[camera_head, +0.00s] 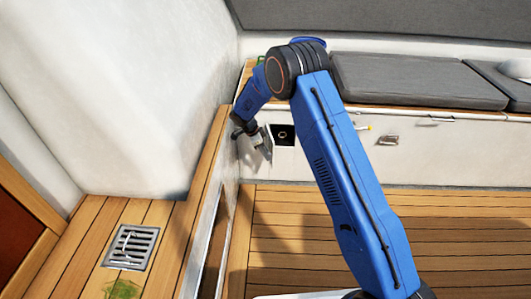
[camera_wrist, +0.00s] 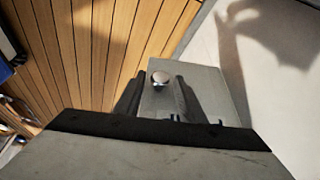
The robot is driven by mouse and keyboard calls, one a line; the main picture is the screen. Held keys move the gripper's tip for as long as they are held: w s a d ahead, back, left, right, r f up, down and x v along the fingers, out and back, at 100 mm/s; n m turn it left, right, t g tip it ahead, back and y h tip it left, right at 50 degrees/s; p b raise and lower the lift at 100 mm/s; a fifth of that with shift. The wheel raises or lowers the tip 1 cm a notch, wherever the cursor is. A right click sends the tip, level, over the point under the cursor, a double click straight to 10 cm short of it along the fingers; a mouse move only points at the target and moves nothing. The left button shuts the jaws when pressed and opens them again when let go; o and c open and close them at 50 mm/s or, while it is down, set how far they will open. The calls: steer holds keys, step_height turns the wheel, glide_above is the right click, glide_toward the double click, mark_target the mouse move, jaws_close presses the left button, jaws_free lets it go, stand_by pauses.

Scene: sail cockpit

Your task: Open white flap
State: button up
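The white flap (camera_head: 264,146) shows at the side of a dark square opening (camera_head: 284,135) in the white locker front. It stands swung out from the opening. In the wrist view the flap (camera_wrist: 215,88) looks light grey and carries a round metal knob (camera_wrist: 161,77). My gripper (camera_wrist: 160,92) is over the flap, with one dark finger on each side of the knob. The fingers stand apart, and flap surface shows between them. I cannot tell whether either finger touches the knob. In the head view my gripper (camera_head: 246,129) is small and partly hidden by the wrist.
Grey cushions (camera_head: 415,80) lie on the bench above the locker front. A metal latch (camera_head: 389,140) is further right. A low white wall with a wooden top (camera_head: 207,165) stands close at the left. The plank floor (camera_head: 285,235) is clear. A metal grate (camera_head: 132,246) is lower left.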

stand_by(0.3)
step_height(320, 180, up, 10)
stand_by(0.5)
